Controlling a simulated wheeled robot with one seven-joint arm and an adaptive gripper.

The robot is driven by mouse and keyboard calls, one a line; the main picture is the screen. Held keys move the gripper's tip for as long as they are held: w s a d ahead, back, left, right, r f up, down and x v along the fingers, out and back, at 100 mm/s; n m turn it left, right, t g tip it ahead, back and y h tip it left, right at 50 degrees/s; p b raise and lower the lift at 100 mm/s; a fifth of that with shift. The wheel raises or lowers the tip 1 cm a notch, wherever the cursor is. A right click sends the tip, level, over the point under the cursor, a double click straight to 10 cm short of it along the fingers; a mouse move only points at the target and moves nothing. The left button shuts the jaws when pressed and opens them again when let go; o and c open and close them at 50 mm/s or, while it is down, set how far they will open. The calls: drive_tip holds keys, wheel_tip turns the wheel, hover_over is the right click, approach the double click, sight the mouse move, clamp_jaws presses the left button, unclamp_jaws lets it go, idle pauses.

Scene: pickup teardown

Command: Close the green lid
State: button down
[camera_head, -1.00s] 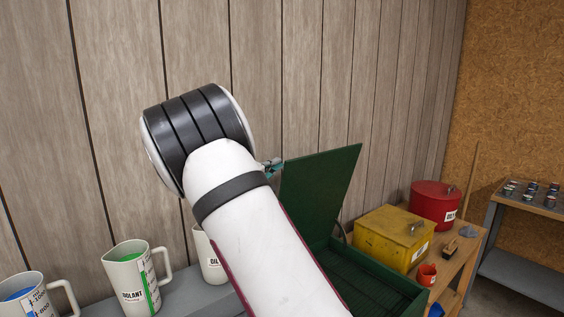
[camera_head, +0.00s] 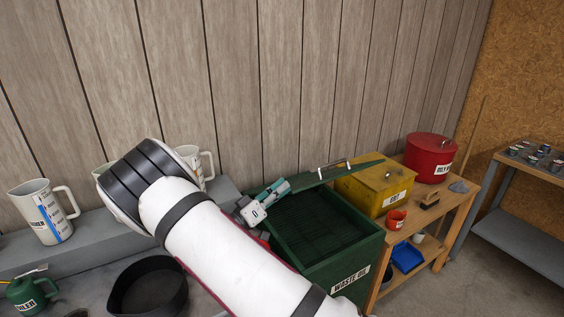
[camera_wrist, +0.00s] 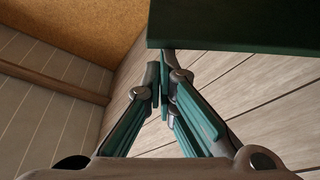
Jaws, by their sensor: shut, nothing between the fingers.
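The green lid (camera_head: 368,165) is hinged to the dark green waste oil box (camera_head: 335,262) and shows nearly edge-on in the head view, with a metal handle (camera_head: 333,166) on it. The lid is still raised; the grated inside of the box shows below it. My gripper (camera_head: 284,186) is over the left back part of the box, its teal fingers close to the lid's left end. In the wrist view the fingers (camera_wrist: 160,76) are shut and empty, and the lid's dark green panel (camera_wrist: 240,28) spans the upper right. I cannot tell whether they touch.
A yellow box (camera_head: 372,190), a red can (camera_head: 429,155) and a small red cup (camera_head: 396,219) stand on the wooden bench right of the box. White jugs (camera_head: 44,212) and a black basin (camera_head: 150,288) are on the left. The panelled wall is close behind.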

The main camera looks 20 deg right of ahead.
drive_tip(key=shift+s+d+f, duration=0.1)
drive_tip(key=shift+s+f, duration=0.5)
drive_tip(key=shift+f, duration=0.35)
drive_tip(key=shift+s+f, duration=0.6)
drive_tip(key=shift+f, duration=0.3)
